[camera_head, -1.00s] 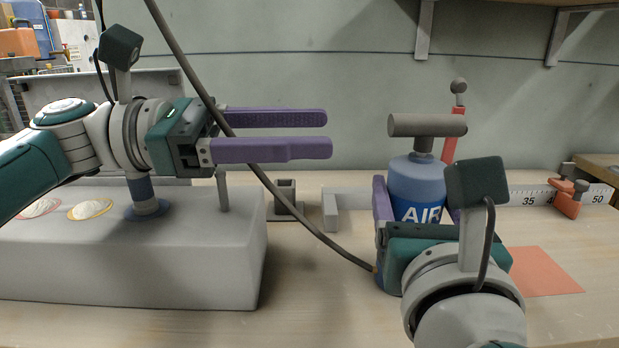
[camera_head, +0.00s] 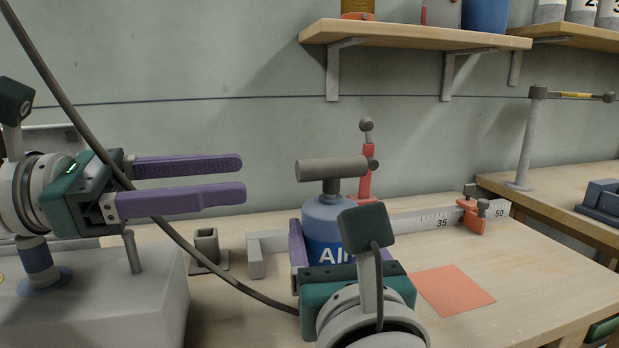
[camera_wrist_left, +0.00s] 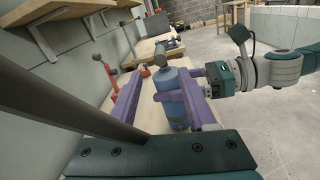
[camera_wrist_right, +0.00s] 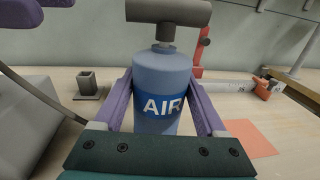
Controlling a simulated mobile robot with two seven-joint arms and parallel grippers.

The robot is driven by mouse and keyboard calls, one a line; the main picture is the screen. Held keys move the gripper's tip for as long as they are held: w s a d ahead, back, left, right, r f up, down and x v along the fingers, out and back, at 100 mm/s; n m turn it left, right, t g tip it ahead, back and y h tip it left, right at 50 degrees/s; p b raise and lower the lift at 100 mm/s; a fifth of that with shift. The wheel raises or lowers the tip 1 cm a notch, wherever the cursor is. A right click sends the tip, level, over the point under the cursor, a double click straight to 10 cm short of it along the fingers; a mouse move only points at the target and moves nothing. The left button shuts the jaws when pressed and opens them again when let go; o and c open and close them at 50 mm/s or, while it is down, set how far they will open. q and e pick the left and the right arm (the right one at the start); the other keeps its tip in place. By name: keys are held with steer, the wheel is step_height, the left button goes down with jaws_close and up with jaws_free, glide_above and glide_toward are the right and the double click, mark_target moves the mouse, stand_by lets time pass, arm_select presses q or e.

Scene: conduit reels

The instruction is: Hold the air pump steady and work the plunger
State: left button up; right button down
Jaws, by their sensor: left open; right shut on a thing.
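The air pump is a blue cylinder (camera_head: 322,222) with an "AIR" label and a grey T-handle plunger (camera_head: 332,169) on top. It stands upright on the workbench in the head view. My right gripper (camera_head: 345,258) is shut around the pump's body; the right wrist view shows the purple fingers on both sides of the cylinder (camera_wrist_right: 160,85). My left gripper (camera_head: 243,178) is open and empty, left of the handle and at about its height. The left wrist view shows the pump (camera_wrist_left: 172,84) ahead, beyond the left fingers.
A grey block (camera_head: 110,300) stands at left. A ruler (camera_head: 420,221) with red clamps lies behind the pump. An orange mat (camera_head: 453,290) lies right on the bench. A shelf (camera_head: 410,38) hangs above.

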mark_target(332, 166)
arm_select(q)
steer(key=x, duration=1.1)
steer(key=shift+w+d, duration=0.1)
steer(key=shift+d, duration=0.2)
jaws_close()
steer(key=shift+a+r, duration=0.1)
stand_by(0.8)
